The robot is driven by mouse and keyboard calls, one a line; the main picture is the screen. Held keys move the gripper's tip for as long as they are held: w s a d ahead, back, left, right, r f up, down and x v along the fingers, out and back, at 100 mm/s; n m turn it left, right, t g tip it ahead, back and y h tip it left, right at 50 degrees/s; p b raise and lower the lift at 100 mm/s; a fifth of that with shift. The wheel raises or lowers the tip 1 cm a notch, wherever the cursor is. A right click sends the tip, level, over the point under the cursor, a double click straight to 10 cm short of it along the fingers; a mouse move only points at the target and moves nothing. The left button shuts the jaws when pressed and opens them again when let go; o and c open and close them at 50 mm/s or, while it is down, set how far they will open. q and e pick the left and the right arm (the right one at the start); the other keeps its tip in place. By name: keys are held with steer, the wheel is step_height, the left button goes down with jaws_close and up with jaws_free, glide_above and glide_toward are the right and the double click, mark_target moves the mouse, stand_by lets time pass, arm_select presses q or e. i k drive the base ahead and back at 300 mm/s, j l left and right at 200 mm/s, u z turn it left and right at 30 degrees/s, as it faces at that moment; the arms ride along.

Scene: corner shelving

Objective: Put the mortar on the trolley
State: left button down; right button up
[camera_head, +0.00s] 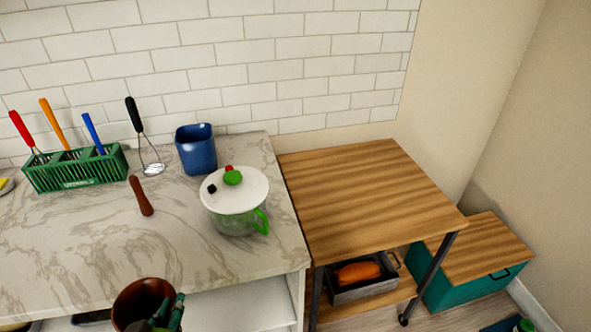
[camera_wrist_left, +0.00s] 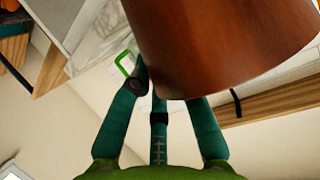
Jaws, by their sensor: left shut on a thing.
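The mortar is a reddish-brown cup (camera_head: 140,298) at the bottom of the head view, in front of the counter's front edge. My left gripper (camera_head: 168,312), with dark green fingers, is shut on its right side and holds it up. In the left wrist view the mortar (camera_wrist_left: 215,45) fills the upper middle, touching the teal fingers (camera_wrist_left: 165,90). The trolley (camera_head: 365,195) has a wooden top, which is bare, and stands right of the counter. A brown pestle (camera_head: 141,196) lies on the counter. A green and teal piece, probably my right gripper (camera_head: 522,325), just shows at the bottom right.
The marble counter (camera_head: 80,235) carries a green utensil rack (camera_head: 75,170), a masher (camera_head: 140,135), a blue cup (camera_head: 196,150) and a white-lidded glass pot (camera_head: 235,203). A grey tray (camera_head: 362,290) with an orange thing sits on the trolley's lower shelf. A teal chest (camera_head: 475,262) stands at right.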

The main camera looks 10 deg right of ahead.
mark_target(373, 201)
steer(key=i+l+z, duration=0.15)
steer(key=l, duration=0.25)
steer(key=l+z, duration=0.1)
steer(key=l, duration=0.3)
steer(key=i+l+z, duration=0.15)
steer(key=l, duration=0.2)
steer(key=i+l+z, duration=0.1)
steer(key=l, duration=0.3)
steer(key=i+l+z, duration=0.15)
steer(key=l, duration=0.2)
steer(key=i+l+z, duration=0.15)
steer(key=i+l, duration=0.05)
steer(key=l, duration=0.1)
